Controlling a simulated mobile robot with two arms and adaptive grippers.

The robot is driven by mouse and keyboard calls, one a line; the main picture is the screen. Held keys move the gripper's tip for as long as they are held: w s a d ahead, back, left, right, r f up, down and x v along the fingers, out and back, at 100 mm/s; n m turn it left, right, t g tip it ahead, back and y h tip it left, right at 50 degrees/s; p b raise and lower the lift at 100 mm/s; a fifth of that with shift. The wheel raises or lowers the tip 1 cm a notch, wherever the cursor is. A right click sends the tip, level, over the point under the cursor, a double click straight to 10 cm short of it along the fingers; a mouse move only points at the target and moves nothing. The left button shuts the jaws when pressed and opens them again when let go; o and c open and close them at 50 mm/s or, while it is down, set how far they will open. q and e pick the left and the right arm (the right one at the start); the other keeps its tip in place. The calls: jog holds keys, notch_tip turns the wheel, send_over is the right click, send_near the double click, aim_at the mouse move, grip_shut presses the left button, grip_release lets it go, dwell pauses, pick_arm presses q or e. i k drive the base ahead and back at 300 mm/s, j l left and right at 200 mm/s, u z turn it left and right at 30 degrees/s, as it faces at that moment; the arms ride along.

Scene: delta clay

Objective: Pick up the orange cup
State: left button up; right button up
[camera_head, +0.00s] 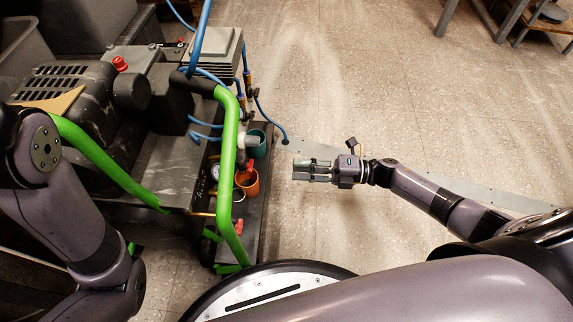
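The orange cup (248,185) stands on the dark narrow shelf at the right side of the compressor machine, behind the green tube handle. A red part shows at its rim. My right gripper (303,170) comes in from the right, points left toward the cup and is apart from it, over the floor. Its fingers are spaced apart with nothing between them. My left arm fills the lower left; its gripper is out of view.
A teal cup (258,146) stands just behind the orange one. The green tube handle (226,170) rises close on the cup's left. A pressure gauge (215,172) and blue hoses are nearby. Floor (345,90) is open to the right.

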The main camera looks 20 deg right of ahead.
aim_at(248, 181)
jog(key=k+l, duration=0.1)
jog(key=l, duration=0.25)
jog(key=k+l, duration=0.1)
jog(key=l, duration=0.25)
jog(key=k+l, duration=0.1)
jog(key=l, duration=0.25)
jog(key=k+l, duration=0.1)
jog(key=l, duration=0.25)
